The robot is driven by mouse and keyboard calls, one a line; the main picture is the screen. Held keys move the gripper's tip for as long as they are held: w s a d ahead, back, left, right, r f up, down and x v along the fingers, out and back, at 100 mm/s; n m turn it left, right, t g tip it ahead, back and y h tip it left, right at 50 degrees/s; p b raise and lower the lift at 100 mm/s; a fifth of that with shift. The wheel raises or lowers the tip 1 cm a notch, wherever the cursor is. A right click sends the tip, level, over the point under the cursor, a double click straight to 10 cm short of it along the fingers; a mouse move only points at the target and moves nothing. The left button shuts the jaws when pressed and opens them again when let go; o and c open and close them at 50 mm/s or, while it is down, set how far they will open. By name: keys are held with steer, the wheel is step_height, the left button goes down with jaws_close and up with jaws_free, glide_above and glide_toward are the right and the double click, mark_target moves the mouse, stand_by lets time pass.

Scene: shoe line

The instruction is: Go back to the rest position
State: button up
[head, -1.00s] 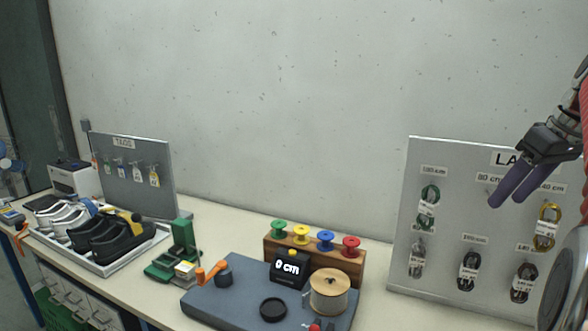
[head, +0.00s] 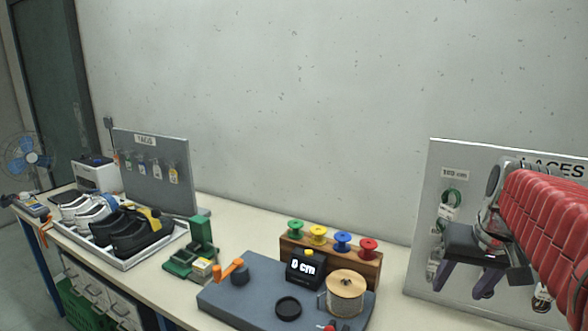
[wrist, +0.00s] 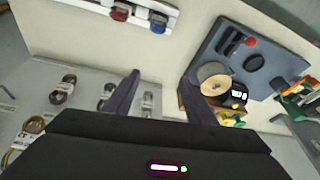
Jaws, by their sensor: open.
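My gripper (head: 464,280) is at the right of the head view, in front of the laces board (head: 421,243), with its purple fingers spread and pointing down. In the wrist view the two fingers (wrist: 160,95) stand well apart with nothing between them. My red-sleeved arm covers much of the laces board. A green lace bundle (head: 450,210) hangs at the board's left; several other bundles are partly or fully hidden by my arm in the head view.
The workbench (head: 233,224) carries a blue-grey measuring base (head: 240,297) with a spool (head: 345,291), a rack of coloured spools (head: 330,258), a green device (head: 197,247), a shoe tray (head: 128,262) and a tags board (head: 155,190). A fan (head: 27,155) stands at far left.

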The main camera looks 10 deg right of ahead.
steer(key=s+a+f+n, duration=0.1)
steer(key=s+a+f, duration=0.1)
steer(key=a, duration=0.5)
steer(key=s+a+f+n+t, duration=0.1)
steer(key=s+a+f+n, duration=0.1)
steer(key=s+a, duration=0.3)
steer(key=s+a+f+n+y, duration=0.1)
steer(key=s+a+f, duration=0.2)
steer(key=a, duration=0.6)
steer(key=shift+s+a+f+n+t, duration=0.2)
steer(key=shift+s+n+t, duration=0.1)
steer(key=shift+n+t, duration=0.1)
steer(key=shift+d, duration=0.1)
stand_by(1.1)
